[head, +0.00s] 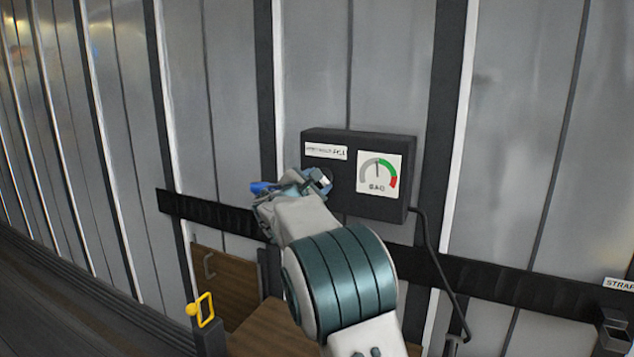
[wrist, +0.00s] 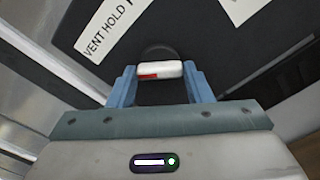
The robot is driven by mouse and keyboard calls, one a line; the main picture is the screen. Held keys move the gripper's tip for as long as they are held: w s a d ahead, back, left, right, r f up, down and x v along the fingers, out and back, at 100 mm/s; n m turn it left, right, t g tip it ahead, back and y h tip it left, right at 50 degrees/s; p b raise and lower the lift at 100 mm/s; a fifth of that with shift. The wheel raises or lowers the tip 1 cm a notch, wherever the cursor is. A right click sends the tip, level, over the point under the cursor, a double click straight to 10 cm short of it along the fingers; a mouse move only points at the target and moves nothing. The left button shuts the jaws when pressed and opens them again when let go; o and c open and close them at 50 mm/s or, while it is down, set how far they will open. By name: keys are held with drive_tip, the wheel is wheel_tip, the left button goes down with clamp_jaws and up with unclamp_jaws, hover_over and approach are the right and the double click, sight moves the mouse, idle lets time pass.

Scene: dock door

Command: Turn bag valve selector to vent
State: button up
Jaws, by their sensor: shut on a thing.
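The bag valve box (head: 345,210) is a dark box on the ribbed metal wall. It carries a label strip (head: 326,151) and a gauge (head: 379,176) marked BAG, with its needle near upright. In the wrist view the selector knob (wrist: 160,69) is a pale bar with a red mark, lying roughly level in the picture below the label (wrist: 113,28) reading "VENT HOLD" and cut off after that. My gripper (wrist: 160,78) has its blue fingers on either end of the knob, shut on it. In the head view my gripper (head: 292,187) covers the box's lower left and hides the knob.
A dark strap rail (head: 500,289) runs along the wall behind the box. A black hose (head: 437,262) hangs from the box's right side. A yellow handle (head: 203,308) and wooden crates (head: 272,328) stand low at left. A buckle (head: 614,328) is at far right.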

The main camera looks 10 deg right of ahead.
idle(0.4)
drive_tip(key=o, duration=1)
drive_tip(key=b+v, duration=0.4)
drive_tip(key=v, duration=1)
